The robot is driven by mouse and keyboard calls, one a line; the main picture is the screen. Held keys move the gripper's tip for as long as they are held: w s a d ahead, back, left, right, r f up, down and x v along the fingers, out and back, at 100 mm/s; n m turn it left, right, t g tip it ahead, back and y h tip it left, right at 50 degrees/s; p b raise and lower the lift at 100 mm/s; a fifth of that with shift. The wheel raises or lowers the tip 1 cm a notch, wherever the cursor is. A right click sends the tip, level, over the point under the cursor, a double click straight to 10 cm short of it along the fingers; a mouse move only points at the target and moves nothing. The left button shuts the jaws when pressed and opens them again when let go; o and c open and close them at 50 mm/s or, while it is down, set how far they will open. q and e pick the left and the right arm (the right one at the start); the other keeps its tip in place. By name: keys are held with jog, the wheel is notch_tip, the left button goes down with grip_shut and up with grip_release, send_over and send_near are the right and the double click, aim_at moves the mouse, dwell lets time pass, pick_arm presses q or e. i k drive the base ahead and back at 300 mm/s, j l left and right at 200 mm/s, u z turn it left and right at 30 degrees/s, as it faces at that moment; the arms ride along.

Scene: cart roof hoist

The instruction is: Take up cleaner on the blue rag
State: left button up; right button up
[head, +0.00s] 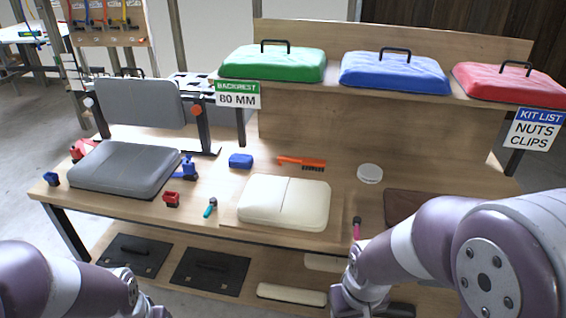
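A small folded blue block (240,161) lies on the wooden bench, behind the cream pad; I cannot tell for sure that it is the rag. A round white tin (369,173), perhaps the cleaner, stands on the bench right of the cream pad. Nothing touches either of them. My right arm comes in from the right, and its end (350,292) is at the bench's front edge, well short of both; its fingers cannot be made out. My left arm shows only at the lower left corner, and its fingers are outside the picture.
A cream pad (284,203) lies mid-bench, with an orange brush (302,163) behind it. A grey seat pad (125,168) and upright backrest (139,103) stand left. Green (273,64), blue (394,74) and red (510,84) handled pads line the raised shelf. Small tools lie near the front.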

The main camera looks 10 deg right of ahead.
aim_at(242, 162)
jog(key=i+j, duration=0.25)
jog(key=j, duration=0.15)
jog(key=i+j+z, duration=0.1)
jog(key=i+j, duration=0.45)
jog(key=j, duration=0.25)
jog(key=i+j+z, duration=0.1)
jog(key=i+j, duration=0.15)
jog(key=j, duration=0.15)
jog(key=i+j+z, duration=0.1)
jog(key=i+j, duration=0.15)
jog(key=j, duration=0.15)
jog(key=i+j, duration=0.2)
jog(key=j, duration=0.25)
jog(key=i+j+z, duration=0.1)
jog(key=i+j, duration=0.15)
jog(key=j, duration=0.2)
jog(key=i+j, duration=0.2)
jog(key=j, duration=0.25)
